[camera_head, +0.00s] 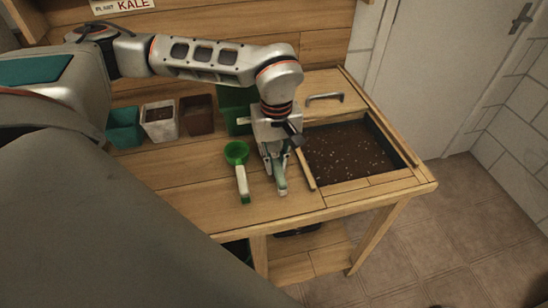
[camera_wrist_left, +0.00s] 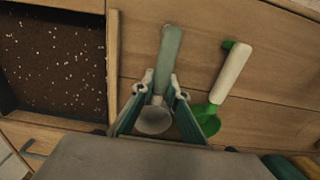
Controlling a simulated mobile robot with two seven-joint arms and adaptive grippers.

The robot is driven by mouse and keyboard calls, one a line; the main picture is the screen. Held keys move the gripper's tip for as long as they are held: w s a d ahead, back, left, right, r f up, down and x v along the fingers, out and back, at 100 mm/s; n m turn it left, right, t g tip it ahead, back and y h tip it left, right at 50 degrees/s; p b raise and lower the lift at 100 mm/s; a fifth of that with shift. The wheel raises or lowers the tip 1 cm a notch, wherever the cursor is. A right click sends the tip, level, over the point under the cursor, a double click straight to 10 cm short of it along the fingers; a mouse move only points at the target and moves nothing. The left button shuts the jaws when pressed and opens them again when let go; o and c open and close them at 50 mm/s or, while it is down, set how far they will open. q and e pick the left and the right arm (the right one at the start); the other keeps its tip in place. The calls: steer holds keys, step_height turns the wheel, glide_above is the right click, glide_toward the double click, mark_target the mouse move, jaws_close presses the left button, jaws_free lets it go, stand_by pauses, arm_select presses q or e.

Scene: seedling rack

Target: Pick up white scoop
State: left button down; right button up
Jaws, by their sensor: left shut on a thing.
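The white scoop (camera_wrist_left: 153,120) has a pale bowl and a grey-green handle; in the left wrist view it lies between my fingers, its handle pointing away from the wrist. My left gripper (camera_wrist_left: 163,92) is shut on it around the neck of the handle. In the head view my left gripper (camera_head: 274,180) points down at the worktop and hides most of the scoop; the handle end shows at its front. I cannot tell whether the scoop touches the wood. My right gripper is in neither view.
A green scoop (camera_head: 237,153) with a white handle lies just left of the gripper. A soil bin (camera_head: 350,150) is sunk into the bench at right. Teal (camera_head: 124,128), whitish (camera_head: 159,122) and brown (camera_head: 197,115) pots stand at the back left. The front left worktop is clear.

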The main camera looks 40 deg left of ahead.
mark_target(276, 161)
arm_select(q)
step_height(276, 161, up, 20)
steer(key=p, duration=0.1)
steer(key=shift+p, duration=0.3)
